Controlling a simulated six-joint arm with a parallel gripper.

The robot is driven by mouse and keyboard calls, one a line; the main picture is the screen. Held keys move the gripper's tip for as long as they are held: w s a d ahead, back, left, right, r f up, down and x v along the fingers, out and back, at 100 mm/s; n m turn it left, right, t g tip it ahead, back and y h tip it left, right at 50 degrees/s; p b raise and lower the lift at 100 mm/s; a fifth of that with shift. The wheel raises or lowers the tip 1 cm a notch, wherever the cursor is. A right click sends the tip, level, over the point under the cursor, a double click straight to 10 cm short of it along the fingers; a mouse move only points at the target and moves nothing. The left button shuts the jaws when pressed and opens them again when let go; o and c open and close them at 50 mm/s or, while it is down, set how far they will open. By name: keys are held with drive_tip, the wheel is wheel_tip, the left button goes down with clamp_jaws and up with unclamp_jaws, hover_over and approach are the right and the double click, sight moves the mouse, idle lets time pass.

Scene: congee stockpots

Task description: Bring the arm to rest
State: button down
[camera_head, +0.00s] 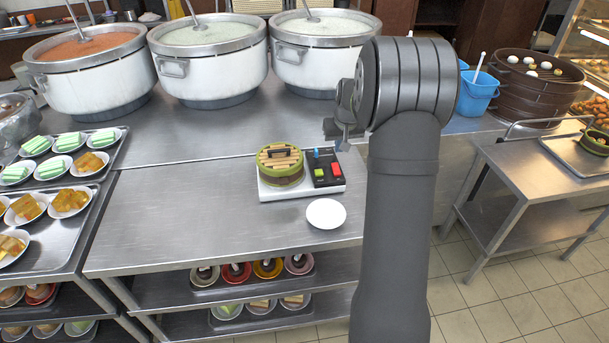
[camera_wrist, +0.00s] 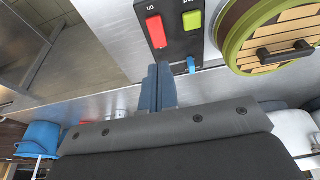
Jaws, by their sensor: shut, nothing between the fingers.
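My gripper (camera_head: 343,146) hangs above the steel counter, just beyond the control box, with my dark grey arm in front of it. In the wrist view its two blue-grey fingers (camera_wrist: 158,88) are together with nothing between them. A green-rimmed bamboo steamer (camera_head: 280,165) with a slatted lid and dark handle sits on a white base, left of the black control panel (camera_head: 323,168). The panel has a red button, a green button and a blue lever. In the wrist view the steamer (camera_wrist: 270,38) is at the upper right and the panel (camera_wrist: 172,25) at the top.
A white saucer (camera_head: 326,213) lies in front of the panel. Large stockpots (camera_head: 210,62) stand along the back. Plates of food fill a tray rack (camera_head: 70,215) at left. Blue buckets (camera_head: 478,92) and a wide dark steamer (camera_head: 525,95) stand at right. The counter's left front is clear.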

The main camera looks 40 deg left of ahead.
idle(0.3)
wheel_tip(320, 180, down, 8)
drive_tip(key=shift+r, duration=0.35)
idle(0.4)
drive_tip(key=s+a+r+n+h, duration=0.1)
drive_tip(key=s+r+n, duration=0.1)
drive_tip(key=r+n, duration=0.65)
drive_tip(key=s+a+r+n+h, duration=0.1)
drive_tip(key=a+r+n+h, duration=0.1)
drive_tip(key=r+n, duration=0.7)
approach(336, 170)
drive_tip(key=shift+w+a+r, duration=0.25)
drive_tip(key=shift+a+r, duration=0.1)
drive_tip(key=shift+a, duration=0.05)
idle(1.1)
